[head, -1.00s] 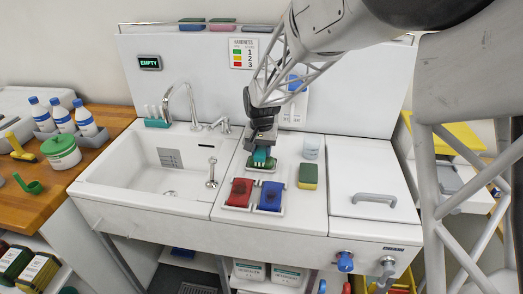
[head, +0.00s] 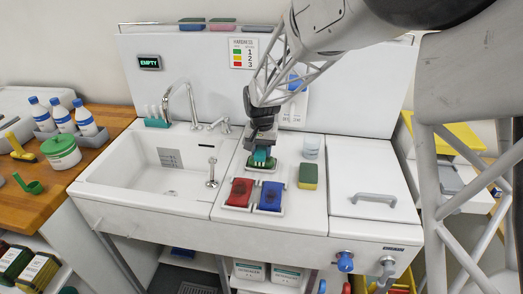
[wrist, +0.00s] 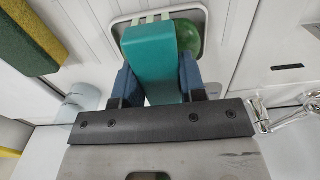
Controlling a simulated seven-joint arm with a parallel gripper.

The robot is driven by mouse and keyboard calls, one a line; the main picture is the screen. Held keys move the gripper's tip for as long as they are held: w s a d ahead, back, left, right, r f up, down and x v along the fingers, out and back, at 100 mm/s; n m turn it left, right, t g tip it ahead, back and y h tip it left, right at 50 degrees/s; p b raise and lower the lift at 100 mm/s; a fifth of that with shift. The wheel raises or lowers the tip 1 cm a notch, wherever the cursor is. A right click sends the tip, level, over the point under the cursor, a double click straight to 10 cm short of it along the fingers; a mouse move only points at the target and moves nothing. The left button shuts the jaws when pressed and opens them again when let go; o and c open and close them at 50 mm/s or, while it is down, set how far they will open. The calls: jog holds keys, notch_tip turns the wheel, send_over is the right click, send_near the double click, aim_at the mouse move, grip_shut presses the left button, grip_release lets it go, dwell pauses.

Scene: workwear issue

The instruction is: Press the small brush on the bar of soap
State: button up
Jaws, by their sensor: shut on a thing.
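My gripper (head: 261,148) is shut on a small teal brush (wrist: 150,62), which it holds pointing down. In the head view the brush (head: 260,156) is at the green bar of soap (head: 270,165), in a pale dish on the white worktop. In the wrist view the soap (wrist: 190,38) shows partly behind the brush, to its right, within the dish's pale rim (wrist: 205,15). The brush's pale bristles (wrist: 150,19) are at the soap's left side there. The brush hides part of the soap, and I cannot tell how firmly they touch.
Red (head: 239,192) and blue (head: 270,196) holders sit in front of the soap. A green-and-yellow sponge (head: 308,176) and a clear cup (head: 311,147) stand to the right. The sink (head: 165,165) with its faucet is on the left.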

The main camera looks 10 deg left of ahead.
aim_at(263, 148)
jog(key=shift+r, duration=3.4)
jog(key=shift+w+d+r, duration=0.1)
jog(key=shift+d+r, duration=0.1)
jog(key=d+r+m, duration=0.2)
jog(key=d+r, duration=0.4)
jog(key=w+d+m, duration=0.1)
jog(key=w+d, duration=0.2)
jog(key=d, duration=1)
jog(key=w+d+f+m, duration=0.1)
jog(key=w+d, duration=0.2)
jog(key=d, duration=1.1)
jog(key=w+d+m, duration=0.1)
jog(key=w+d, duration=0.2)
jog(key=d, duration=1)
jog(key=s+d+f+m, duration=0.1)
jog(key=s+d, duration=0.2)
jog(key=d, duration=1)
jog(key=s+d+m, duration=0.1)
jog(key=s+d, duration=0.3)
jog(key=d, duration=1)
jog(key=s+d+f+m, duration=0.1)
jog(key=s+d, duration=0.2)
jog(key=d, duration=1)
jog(key=shift+s+d+f, duration=0.2)
jog(key=shift+s+f, duration=0.05)
jog(key=shift+f, duration=0.1)
